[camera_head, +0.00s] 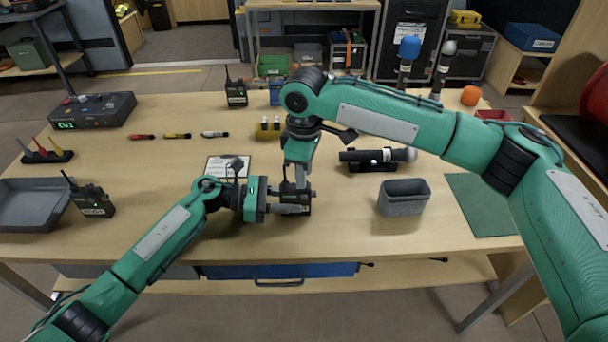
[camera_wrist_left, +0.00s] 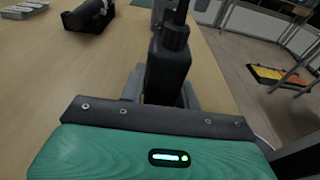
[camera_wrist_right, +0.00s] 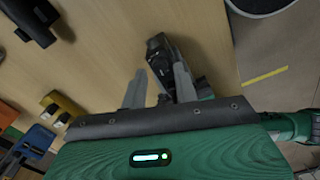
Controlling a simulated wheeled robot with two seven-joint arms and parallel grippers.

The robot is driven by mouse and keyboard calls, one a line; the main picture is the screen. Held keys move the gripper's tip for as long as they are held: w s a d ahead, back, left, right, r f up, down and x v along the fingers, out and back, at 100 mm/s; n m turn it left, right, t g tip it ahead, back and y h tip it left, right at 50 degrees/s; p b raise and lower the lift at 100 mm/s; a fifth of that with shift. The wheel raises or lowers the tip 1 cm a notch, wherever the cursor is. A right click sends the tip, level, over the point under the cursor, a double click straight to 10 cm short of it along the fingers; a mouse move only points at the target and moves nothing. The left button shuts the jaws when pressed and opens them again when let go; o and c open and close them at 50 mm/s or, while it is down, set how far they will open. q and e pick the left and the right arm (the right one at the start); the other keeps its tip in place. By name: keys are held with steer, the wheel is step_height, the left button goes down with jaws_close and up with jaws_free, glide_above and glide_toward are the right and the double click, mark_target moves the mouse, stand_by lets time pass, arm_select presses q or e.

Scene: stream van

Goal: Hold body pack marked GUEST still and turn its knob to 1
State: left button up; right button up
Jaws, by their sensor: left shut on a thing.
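A dark body pack (camera_head: 303,205) stands upright near the table's front middle; I cannot read its label. It also shows as a black block in the left wrist view (camera_wrist_left: 168,72). My left gripper (camera_head: 290,209) comes in from the left, level, and is shut on the pack low down. My right gripper (camera_head: 299,182) points down from above the pack. In the right wrist view its two fingers (camera_wrist_right: 158,90) stand apart, with the dark pack (camera_wrist_right: 162,48) just beyond and partly behind one finger. The knob is hidden or too small to make out.
Other body packs stand at the left (camera_head: 93,203) and back (camera_head: 236,93). A label card (camera_head: 222,166) lies behind my left wrist. A grey bin (camera_head: 404,197) and a microphone on a stand (camera_head: 378,158) are to the right. The table's front edge is close and clear.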

steer(key=shift+f, duration=0.75)
steer(key=m, duration=0.5)
steer(key=c, duration=0.6)
